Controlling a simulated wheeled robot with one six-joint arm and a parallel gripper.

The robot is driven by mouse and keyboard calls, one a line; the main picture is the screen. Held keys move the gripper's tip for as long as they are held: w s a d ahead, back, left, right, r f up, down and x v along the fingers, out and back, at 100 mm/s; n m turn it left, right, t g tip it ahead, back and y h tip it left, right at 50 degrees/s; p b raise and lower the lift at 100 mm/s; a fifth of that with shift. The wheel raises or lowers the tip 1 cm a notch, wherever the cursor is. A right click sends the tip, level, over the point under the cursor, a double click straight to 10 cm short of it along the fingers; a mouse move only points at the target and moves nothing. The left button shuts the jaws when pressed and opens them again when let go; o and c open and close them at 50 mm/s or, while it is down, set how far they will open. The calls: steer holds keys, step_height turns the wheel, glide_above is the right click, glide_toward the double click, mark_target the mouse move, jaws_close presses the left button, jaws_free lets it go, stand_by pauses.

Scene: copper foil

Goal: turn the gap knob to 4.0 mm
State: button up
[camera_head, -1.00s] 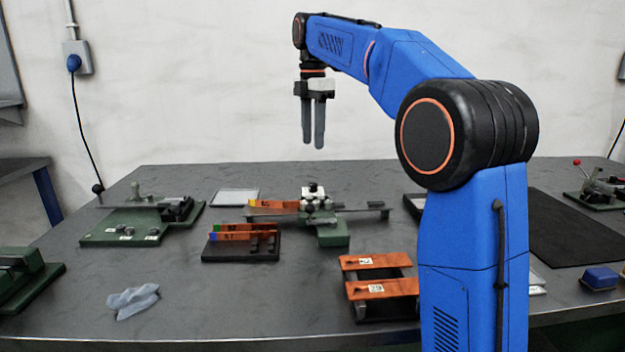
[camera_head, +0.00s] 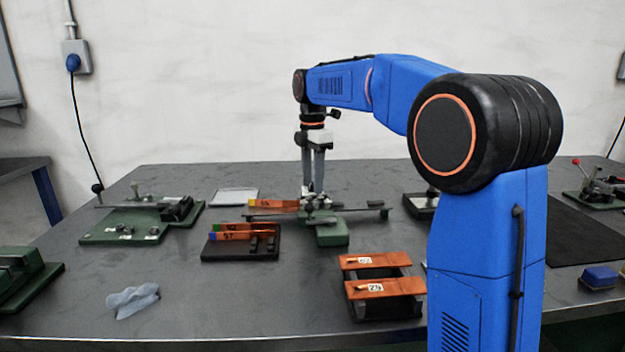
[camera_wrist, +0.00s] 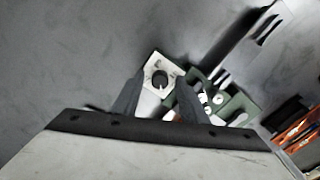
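The gap knob (camera_wrist: 160,79) is a dark round knob on a white dial plate (camera_wrist: 152,101), seen in the wrist view. It belongs to the device with a green base (camera_head: 333,234) in the middle of the table. My gripper (camera_head: 313,186) points straight down over the device in the head view, with its fingertips at the height of the white dial part. In the wrist view my two fingers (camera_wrist: 158,86) are apart, one on each side of the knob. I cannot tell whether they touch it. The dial's marks are too small to read.
A copper-coloured strip (camera_head: 270,204) lies at the device's left end. A black holder (camera_head: 240,254) with copper-coloured strips stands in front left. A rack with two orange pieces (camera_head: 385,289) stands in front right. Another green fixture (camera_head: 130,229) is at the left. A blue-grey cloth (camera_head: 132,300) lies front left.

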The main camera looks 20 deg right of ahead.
jaws_close()
steer(key=shift+m, duration=0.3)
steer(key=m, duration=0.3)
steer(key=shift+m, duration=0.3)
steer(key=m, duration=0.4)
steer(key=shift+m, duration=0.3)
steer(key=m, duration=0.4)
steer(key=shift+m, duration=0.3)
steer(key=shift+r+m, duration=0.1)
steer(key=shift+m, duration=2.1)
